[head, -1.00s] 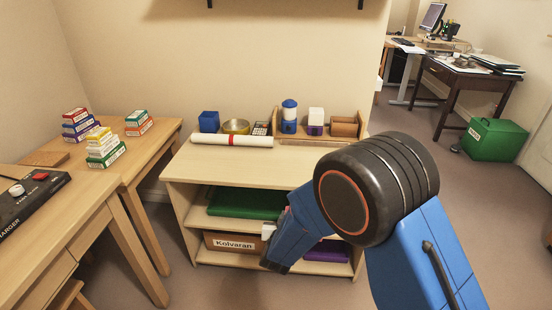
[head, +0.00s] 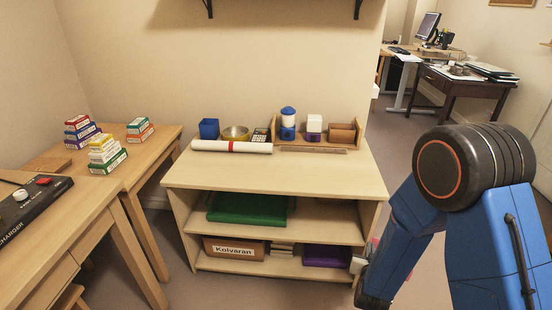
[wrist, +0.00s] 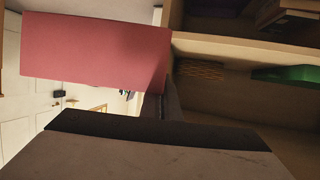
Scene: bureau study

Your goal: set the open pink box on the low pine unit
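The low pine unit (head: 275,172) stands against the wall in the middle of the head view; the front part of its top is bare. My gripper (head: 359,264) is low at the unit's right front corner, mostly hidden behind my arm. A flat pink side of the pink box (wrist: 95,52) fills the upper left of the wrist view, against dark gripper parts. Only a sliver of pink shows beside my arm in the head view. The gripper appears shut on the box, which moves along with it. The box's open side is not visible.
Desks stand left.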

